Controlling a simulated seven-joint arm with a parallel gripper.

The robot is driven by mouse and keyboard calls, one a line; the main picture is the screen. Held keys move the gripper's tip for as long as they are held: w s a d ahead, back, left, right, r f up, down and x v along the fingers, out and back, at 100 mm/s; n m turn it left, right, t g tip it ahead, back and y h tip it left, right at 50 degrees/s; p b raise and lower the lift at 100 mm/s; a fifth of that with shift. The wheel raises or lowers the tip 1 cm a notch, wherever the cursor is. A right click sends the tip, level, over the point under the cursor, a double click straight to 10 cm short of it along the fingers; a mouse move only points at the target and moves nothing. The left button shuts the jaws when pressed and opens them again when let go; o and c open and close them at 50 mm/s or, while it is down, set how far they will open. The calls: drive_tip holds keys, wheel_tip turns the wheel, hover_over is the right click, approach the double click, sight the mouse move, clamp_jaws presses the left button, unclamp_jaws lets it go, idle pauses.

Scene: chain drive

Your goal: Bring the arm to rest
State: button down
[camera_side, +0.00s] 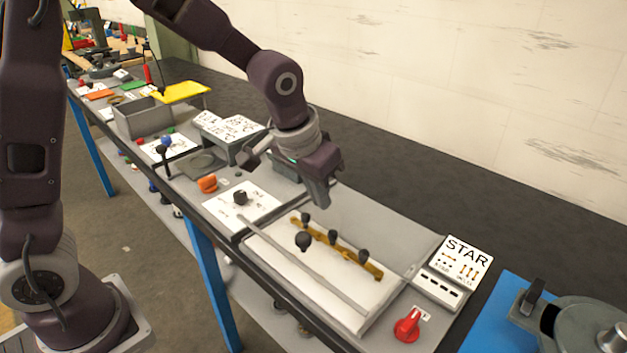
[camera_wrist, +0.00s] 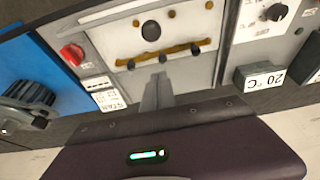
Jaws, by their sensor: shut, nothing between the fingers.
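My gripper (camera_side: 324,198) hangs from the arm above the workbench, fingers pointing down and shut with nothing between them. In the wrist view its fingers (camera_wrist: 158,88) lie together over the near edge of a white board (camera_wrist: 103,40). The same board (camera_side: 352,306) shows in the side view below and right of my gripper. A brown-gold strip (camera_side: 346,256) with several black knobs lies on it, apart from the fingers; it also shows in the wrist view (camera_wrist: 178,50). A larger black knob (camera_side: 303,241) stands beside the strip.
A red switch (camera_side: 407,325) and a STAR sign (camera_side: 465,258) are at the bench's right end. A blue surface (camera_side: 497,312) with a grey machine (camera_side: 580,325) stands beyond. A grey bin (camera_side: 143,118) and temperature signs (camera_side: 228,127) are further left. The air around my gripper looks free.

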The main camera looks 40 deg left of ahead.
drive_tip(key=s+a+r, duration=0.4)
drive_tip(key=s+r, duration=0.6)
drive_tip(key=s, duration=0.1)
drive_tip(key=s+a+t, duration=0.1)
drive_tip(key=s, duration=1.2)
drive_tip(key=shift+s+a+f+t, duration=0.25)
drive_tip(key=shift+s+f+t, duration=0.05)
drive_tip(key=shift+f, duration=0.05)
drive_tip(key=c, duration=2.1)
unclamp_jaws()
